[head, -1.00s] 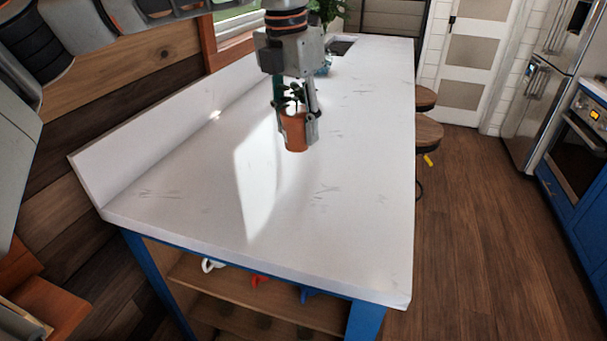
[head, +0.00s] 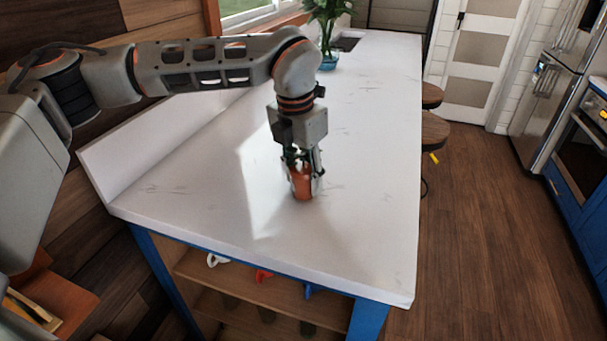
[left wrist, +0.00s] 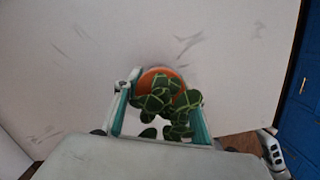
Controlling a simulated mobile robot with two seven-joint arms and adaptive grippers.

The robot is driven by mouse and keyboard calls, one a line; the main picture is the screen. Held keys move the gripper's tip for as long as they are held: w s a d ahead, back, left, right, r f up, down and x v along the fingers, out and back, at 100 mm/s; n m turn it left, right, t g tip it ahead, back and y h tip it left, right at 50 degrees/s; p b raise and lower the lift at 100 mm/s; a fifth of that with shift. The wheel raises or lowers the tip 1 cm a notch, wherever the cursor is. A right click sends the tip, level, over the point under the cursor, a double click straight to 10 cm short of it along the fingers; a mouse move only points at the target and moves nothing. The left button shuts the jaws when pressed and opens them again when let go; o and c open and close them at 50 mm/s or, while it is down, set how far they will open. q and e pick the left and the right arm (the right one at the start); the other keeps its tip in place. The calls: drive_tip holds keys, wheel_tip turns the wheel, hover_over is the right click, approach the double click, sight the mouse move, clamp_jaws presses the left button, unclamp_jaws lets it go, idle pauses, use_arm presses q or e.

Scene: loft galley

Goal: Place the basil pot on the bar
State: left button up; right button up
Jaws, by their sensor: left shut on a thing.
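The basil pot (head: 302,186) is a small terracotta pot with green leaves, over the middle of the white bar top (head: 370,190). My left gripper (head: 304,178) points down and is shut on the pot, with a finger on each side. In the left wrist view the leaves (left wrist: 165,100) cover much of the orange pot (left wrist: 150,78) between the fingers. The pot looks upright and is at or very near the bar surface; I cannot tell whether it touches.
A glass vase with a green plant (head: 328,30) stands at the far end of the bar. A raised ledge (head: 150,150) runs along the left side. Round stools (head: 433,130) stand at the right edge. The bar top around the pot is clear.

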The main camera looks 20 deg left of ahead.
sight(298, 149)
use_arm(q)
drive_tip(key=shift+f, duration=0.1)
drive_tip(key=o, duration=1.3)
drive_tip(key=shift+c, duration=0.2)
drive_tip(key=r, duration=0.4)
drive_tip(key=s+r, duration=0.1)
drive_tip(key=r, duration=0.3)
drive_tip(key=r+b, duration=0.1)
drive_tip(key=r, duration=0.3)
drive_tip(key=shift+s+a+r, duration=0.15)
drive_tip(key=shift+s+a, duration=0.05)
drive_tip(key=shift+a, duration=0.1)
